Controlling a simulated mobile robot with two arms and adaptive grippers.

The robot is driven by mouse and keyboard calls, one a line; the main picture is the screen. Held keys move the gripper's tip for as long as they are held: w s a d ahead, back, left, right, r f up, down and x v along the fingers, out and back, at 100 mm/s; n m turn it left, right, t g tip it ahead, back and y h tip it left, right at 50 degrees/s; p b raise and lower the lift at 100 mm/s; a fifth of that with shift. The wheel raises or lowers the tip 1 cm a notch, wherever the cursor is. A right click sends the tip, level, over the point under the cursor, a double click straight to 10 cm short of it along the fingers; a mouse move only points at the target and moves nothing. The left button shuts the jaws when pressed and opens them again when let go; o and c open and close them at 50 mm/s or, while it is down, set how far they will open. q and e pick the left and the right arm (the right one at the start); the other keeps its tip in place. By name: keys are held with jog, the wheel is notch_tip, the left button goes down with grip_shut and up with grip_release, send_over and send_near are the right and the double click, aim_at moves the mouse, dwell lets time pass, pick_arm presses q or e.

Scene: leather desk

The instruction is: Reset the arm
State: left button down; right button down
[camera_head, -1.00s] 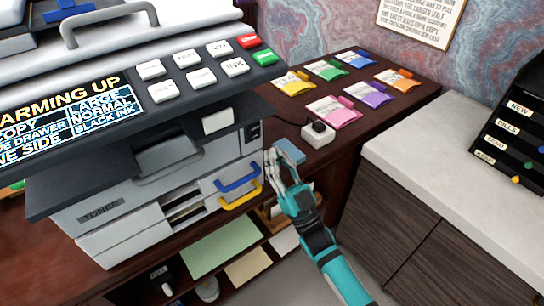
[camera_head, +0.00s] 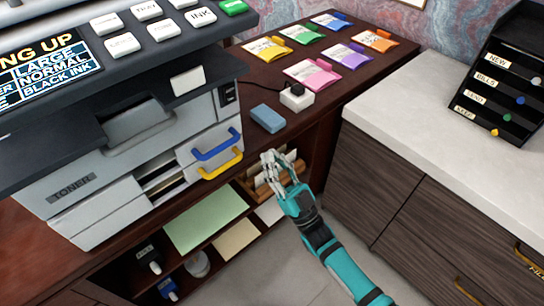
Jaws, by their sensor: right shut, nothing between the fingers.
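My right arm comes in from the bottom right, teal and black. Its right gripper (camera_head: 280,157) is shut and empty, in front of the desk's front edge and above the open lower shelves. A blue block (camera_head: 268,118) lies on the desk just beyond the fingertips, apart from them. My left gripper is not in view.
A copier (camera_head: 120,140) with a blue handle (camera_head: 217,146) and a yellow handle (camera_head: 222,165) fills the left. A white plug box (camera_head: 297,97) and several coloured packets (camera_head: 312,74) lie behind the block. A white-topped cabinet (camera_head: 430,120) and a black labelled rack (camera_head: 505,85) stand right.

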jog(key=w+d+f+m+g+h, duration=0.15)
jog(key=f+h, duration=0.25)
jog(key=f, duration=0.6)
jog(key=d+f+m+g+h, duration=0.2)
jog(key=f+h, duration=0.2)
jog(key=f, duration=0.6)
jog(key=s+d+f+g+h+p, duration=0.1)
jog(key=s+d+f+g+h, duration=0.2)
jog(key=f, duration=0.6)
jog(key=s+d+f+g+h+p, duration=0.1)
jog(key=s+d+f+g, duration=0.2)
jog(key=s+f, duration=0.35)
jog(key=s+d+f+g+h, duration=0.1)
jog(key=s+d+f+g, duration=0.1)
jog(key=s+f, duration=0.45)
jog(key=s+d+f+g+h, duration=0.1)
jog(key=s+d+f+g, duration=0.2)
jog(key=s+f, duration=0.35)
jog(key=s+d+f+g, duration=0.2)
jog(key=s+f+g, duration=0.1)
jog(key=s, duration=0.7)
jog(key=s+d+f+m+g+h, duration=0.1)
jog(key=s+d+f+g, duration=0.1)
jog(key=s, duration=0.8)
notch_tip(320, 180, down, 2)
jog(key=shift+d+g+h, duration=0.2)
jog(key=shift+g+h, duration=0.1)
jog(key=shift+g, duration=0.15)
